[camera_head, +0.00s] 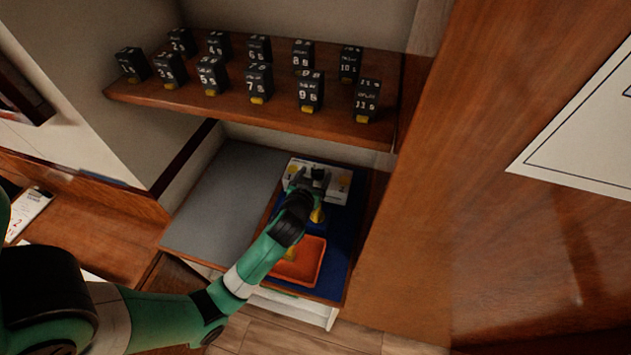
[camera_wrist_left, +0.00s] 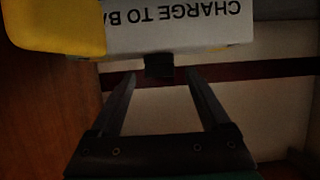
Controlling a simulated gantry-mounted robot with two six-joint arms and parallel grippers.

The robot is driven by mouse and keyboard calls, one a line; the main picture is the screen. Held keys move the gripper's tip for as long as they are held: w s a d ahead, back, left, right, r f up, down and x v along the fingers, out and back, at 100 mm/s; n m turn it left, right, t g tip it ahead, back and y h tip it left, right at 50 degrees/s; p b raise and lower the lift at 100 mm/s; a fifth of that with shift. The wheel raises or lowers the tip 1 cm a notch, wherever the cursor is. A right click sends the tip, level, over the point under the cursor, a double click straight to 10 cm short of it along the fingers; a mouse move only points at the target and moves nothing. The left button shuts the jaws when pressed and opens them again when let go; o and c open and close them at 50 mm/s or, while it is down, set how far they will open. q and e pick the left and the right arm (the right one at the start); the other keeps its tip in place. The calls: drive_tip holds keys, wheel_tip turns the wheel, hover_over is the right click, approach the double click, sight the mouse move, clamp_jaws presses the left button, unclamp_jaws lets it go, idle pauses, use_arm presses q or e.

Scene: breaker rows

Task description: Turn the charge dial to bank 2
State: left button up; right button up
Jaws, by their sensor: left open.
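The charge unit (camera_head: 299,164) is a white box on a blue mat at the back of the lower shelf. A small black piece (camera_wrist_left: 158,65), perhaps the dial, shows below that face. My left gripper (camera_head: 311,177) is at the box, its jaws open. In the wrist view its fingertips (camera_wrist_left: 160,77) stand either side of the black piece; I cannot tell whether they touch it. My right gripper is out of view.
An orange tray (camera_head: 305,268) lies in front of the box, partly behind my arm. Several numbered black breakers stand on the upper wooden shelf (camera_head: 190,98). A grey surface (camera_head: 222,195) to the left is clear. A wooden panel (camera_head: 450,200) rises at the right.

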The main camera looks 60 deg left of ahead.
use_arm(q)
drive_tip(key=shift+w+a+f, duration=0.15)
drive_tip(key=shift+w+a, duration=0.15)
drive_tip(key=shift+a, duration=0.05)
